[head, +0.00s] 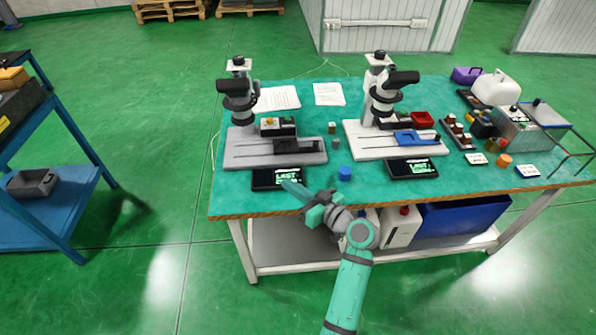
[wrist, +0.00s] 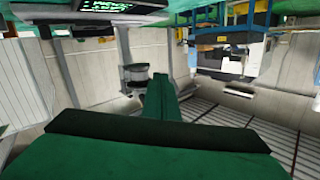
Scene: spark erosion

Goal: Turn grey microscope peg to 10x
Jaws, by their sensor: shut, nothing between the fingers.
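The grey microscope (head: 240,103) stands at the left of the green table, on a grey base (head: 245,155) with a dark stage. Its peg and any 10x marking are too small to tell. A black display (head: 262,179) with green text lies in front of the base and also shows at the top of the wrist view (wrist: 110,6). My teal gripper (head: 292,188) is shut and empty at the table's front edge, by the display and well short of the microscope's column. In the wrist view the shut fingers (wrist: 160,95) point away; the microscope is not recognisable there.
A white-based microscope (head: 382,95) stands to the right, with its own display (head: 411,168). A blue cap (head: 344,173) sits near the front edge, right of my gripper. Several small items crowd the table's right end. A blue rack (head: 50,215) stands at far left.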

